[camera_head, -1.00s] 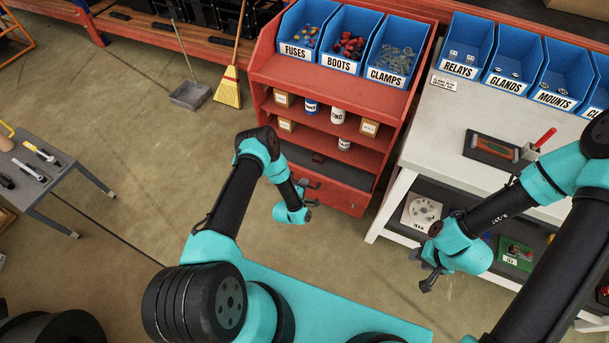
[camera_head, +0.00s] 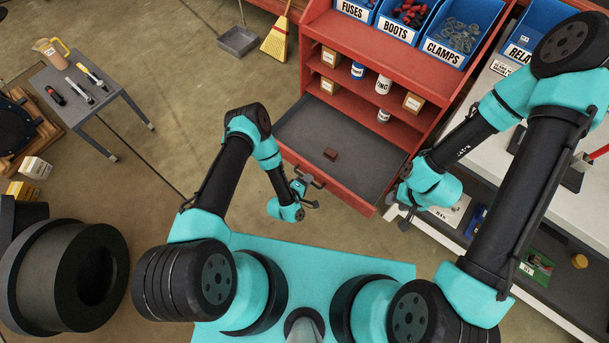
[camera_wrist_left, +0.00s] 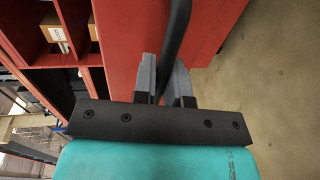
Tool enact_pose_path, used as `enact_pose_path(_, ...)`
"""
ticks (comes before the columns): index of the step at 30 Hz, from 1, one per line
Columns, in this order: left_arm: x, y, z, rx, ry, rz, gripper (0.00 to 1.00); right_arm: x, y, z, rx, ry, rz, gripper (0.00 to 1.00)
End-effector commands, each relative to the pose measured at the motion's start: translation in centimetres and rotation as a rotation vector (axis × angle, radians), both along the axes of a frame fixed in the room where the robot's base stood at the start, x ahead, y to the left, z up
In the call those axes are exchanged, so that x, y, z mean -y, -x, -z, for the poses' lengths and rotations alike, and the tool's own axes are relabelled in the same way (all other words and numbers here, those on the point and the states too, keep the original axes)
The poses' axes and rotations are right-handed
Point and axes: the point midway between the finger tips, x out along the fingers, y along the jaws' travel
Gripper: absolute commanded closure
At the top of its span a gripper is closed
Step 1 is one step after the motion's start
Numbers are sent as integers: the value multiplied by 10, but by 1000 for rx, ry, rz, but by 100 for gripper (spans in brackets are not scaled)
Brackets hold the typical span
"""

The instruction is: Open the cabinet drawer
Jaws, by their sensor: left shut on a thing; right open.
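The red cabinet (camera_head: 365,112) stands ahead of me, with shelves above its drawer. The drawer (camera_head: 362,144) is pulled out towards me, its grey floor in view with one small dark red block (camera_head: 330,154) on it. My left gripper (camera_head: 308,198) is at the drawer's front. In the left wrist view its fingers (camera_wrist_left: 165,80) are shut around the dark bar handle (camera_wrist_left: 178,42) of the red drawer front. My right gripper (camera_head: 399,209) is open and empty, right of the drawer's right front corner, near the white workbench.
Blue bins (camera_head: 403,20) top the cabinet, and its shelves hold boxes and cans. A white workbench (camera_head: 545,195) stands at the right. A small grey table (camera_head: 90,82) with tools is at the left. The floor left of the drawer is clear.

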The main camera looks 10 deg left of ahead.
Motion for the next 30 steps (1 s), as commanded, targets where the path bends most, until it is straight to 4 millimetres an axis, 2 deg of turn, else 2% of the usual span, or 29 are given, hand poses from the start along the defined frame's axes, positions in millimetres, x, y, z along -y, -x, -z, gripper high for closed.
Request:
enact_pose_path(8, -1, -1, 0, 1, -1, -1, 100, 0, 0, 0, 0, 0, 0, 57)
enact_pose_path(9, -1, -1, 0, 1, -1, -1, 87, 0, 0, 0, 0, 0, 0, 57)
enact_pose_path(17, 0, 0, 0, 1, -1, -1, 63, 0, 0, 0, 0, 0, 0, 57)
enact_pose_path(25, -1, 1, 0, 0, 0, -1, 63, 0, 0, 0, 0, 0, 0, 57)
enact_pose_path(30, -6, 11, -2, -2, -1, 0, 63, 0, 0, 0, 0, 0, 0, 57)
